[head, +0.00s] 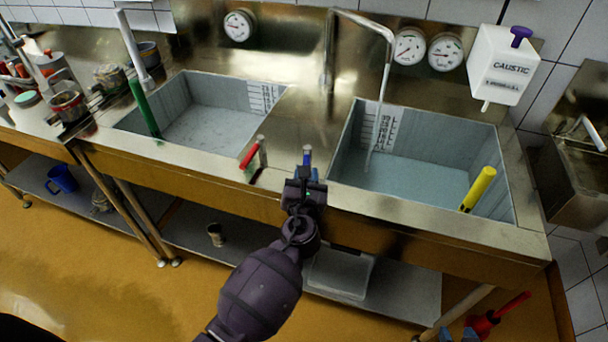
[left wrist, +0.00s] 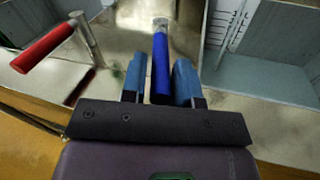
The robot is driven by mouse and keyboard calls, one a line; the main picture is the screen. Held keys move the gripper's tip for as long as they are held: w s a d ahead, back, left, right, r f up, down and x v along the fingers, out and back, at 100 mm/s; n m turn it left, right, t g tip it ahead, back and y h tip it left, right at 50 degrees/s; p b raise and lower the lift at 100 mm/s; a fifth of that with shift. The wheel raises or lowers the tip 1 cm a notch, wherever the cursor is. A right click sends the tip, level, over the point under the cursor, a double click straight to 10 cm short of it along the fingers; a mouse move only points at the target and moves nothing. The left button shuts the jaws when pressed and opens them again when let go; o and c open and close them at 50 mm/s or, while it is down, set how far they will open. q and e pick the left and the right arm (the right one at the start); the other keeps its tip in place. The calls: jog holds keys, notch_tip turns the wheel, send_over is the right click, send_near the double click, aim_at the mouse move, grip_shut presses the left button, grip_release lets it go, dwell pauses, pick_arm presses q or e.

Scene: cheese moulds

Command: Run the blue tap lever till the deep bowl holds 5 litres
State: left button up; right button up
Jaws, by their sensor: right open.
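The blue tap lever (left wrist: 161,70) stands on the bench between the two sink bowls, pointing toward me. A thin stream appears to fall from the spout (head: 387,65) into bluish water (head: 415,180) there.
A red lever (head: 252,154) stands close left of my left gripper. A yellow pipe (head: 479,188) leans in the right bowl, a green pipe (head: 145,107) in the left bowl (head: 200,85). A caustic dispenser (head: 503,65) hangs at right. Pots crowd the left bench.

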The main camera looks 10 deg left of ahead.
pick_arm(q)
jog(key=shift+o, duration=1.2)
pick_arm(e)
jog(key=shift+w, duration=0.15)
pick_arm(q)
jog(key=shift+s, duration=0.4)
jog(key=s+d, duration=0.1)
jog(key=s, duration=0.9)
